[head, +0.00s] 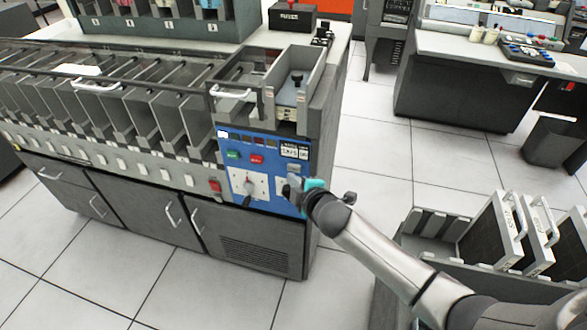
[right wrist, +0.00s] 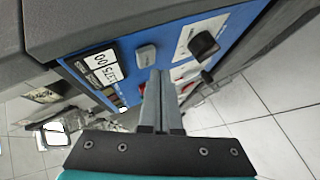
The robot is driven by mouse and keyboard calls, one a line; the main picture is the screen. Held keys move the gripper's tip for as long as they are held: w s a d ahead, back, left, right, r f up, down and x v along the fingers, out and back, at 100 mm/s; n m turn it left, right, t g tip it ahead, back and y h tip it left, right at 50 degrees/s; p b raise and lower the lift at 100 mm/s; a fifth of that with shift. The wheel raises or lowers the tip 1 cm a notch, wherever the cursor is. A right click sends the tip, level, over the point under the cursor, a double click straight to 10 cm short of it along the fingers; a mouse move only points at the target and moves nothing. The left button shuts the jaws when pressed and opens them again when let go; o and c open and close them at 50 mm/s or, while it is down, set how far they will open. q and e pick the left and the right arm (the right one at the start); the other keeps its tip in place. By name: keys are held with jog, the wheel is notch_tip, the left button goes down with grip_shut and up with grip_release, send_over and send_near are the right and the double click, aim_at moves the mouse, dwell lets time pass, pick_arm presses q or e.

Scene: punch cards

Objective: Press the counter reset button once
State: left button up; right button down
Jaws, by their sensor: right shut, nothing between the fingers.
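The blue control panel (head: 270,180) is on the end of the long grey machine. Its counter display (head: 294,151) shows white digits and also appears in the right wrist view (right wrist: 101,68). A small grey button (head: 293,168) sits just below the display; it also shows in the right wrist view (right wrist: 146,54). My right gripper (head: 290,186) is at the panel's right side, just below that button. In the right wrist view its shut, empty fingers (right wrist: 160,75) point at the panel, with the tips close to the button. I cannot tell whether they touch. My left gripper is not in view.
A green button (head: 232,154), a red button (head: 257,159) and a white plate with a dark lever (head: 248,187) are also on the panel. A black knob (right wrist: 203,45) is near my fingertips. A rack (head: 440,225) of panels stands at the right; the tiled floor between is clear.

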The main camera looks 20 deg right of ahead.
dwell(0.4)
jog(key=shift+w+d, duration=0.25)
jog(key=shift+w, duration=0.1)
jog(key=shift+w+d, duration=0.25)
jog(key=shift+w, duration=0.15)
dwell(0.9)
jog(key=shift+s+a+p, duration=0.5)
jog(key=shift+s, duration=0.25)
jog(key=s+a, duration=0.1)
jog(key=s+a+p, duration=0.1)
jog(key=s, duration=0.2)
jog(key=shift+s+a+p, duration=0.1)
jog(key=shift+a+p, duration=0.25)
jog(key=shift+a, duration=0.05)
